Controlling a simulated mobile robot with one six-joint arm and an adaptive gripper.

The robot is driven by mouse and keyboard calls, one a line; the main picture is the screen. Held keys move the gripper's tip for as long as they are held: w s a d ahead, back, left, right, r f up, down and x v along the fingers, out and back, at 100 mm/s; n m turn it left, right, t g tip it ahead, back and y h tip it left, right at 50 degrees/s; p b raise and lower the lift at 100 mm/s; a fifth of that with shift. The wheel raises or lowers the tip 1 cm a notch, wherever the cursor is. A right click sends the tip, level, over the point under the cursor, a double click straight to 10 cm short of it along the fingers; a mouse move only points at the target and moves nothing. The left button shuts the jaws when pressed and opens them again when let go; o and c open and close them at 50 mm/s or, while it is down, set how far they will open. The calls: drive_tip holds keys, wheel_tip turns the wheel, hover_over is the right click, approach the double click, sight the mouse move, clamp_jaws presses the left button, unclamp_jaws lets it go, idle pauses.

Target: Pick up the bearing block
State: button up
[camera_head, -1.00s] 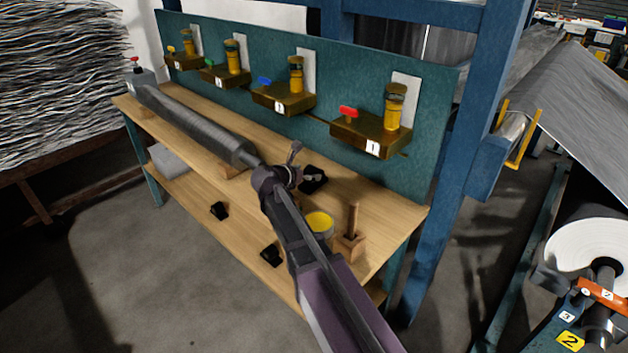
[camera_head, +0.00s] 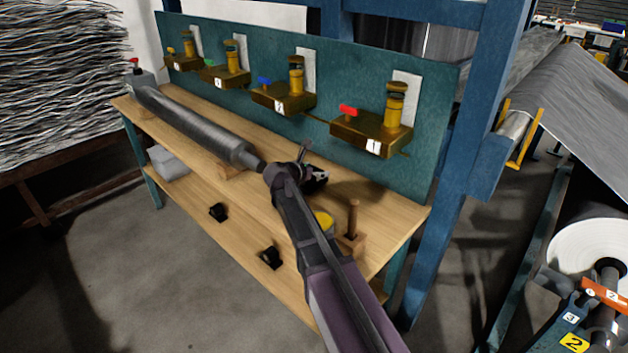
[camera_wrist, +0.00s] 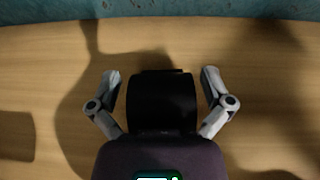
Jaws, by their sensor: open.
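The bearing block, a black block (camera_head: 318,174), sits on the upper wooden bench top (camera_head: 385,205), partly hidden by my arm in the head view. In the wrist view the black block (camera_wrist: 162,105) lies between the two grey fingers of my gripper (camera_wrist: 161,76). The fingers are spread, one on each side, with a gap of bench showing on both sides. In the head view my gripper (camera_head: 303,166) is at the block, low over the bench. Whether the block's underside is clear cannot be seen.
A grey roller (camera_head: 195,125) lies along the bench to the left. A yellow-topped tin (camera_head: 324,221) and a wooden block with a peg (camera_head: 353,232) stand nearby. Behind is a green panel (camera_head: 432,110) with brass oilers (camera_head: 372,135). Black blocks (camera_head: 270,257) lie on the lower shelf.

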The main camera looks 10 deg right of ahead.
drive_tip(key=shift+c, duration=0.2)
drive_tip(key=shift+r, duration=0.1)
drive_tip(key=c, duration=1.2)
drive_tip(key=shift+c, duration=0.2)
drive_tip(key=shift+r+p, duration=0.2)
drive_tip(key=shift+p, duration=0.1)
wheel_tip(320, 180, up, 10)
drive_tip(key=p, duration=0.9)
drive_tip(key=shift+f, duration=0.25)
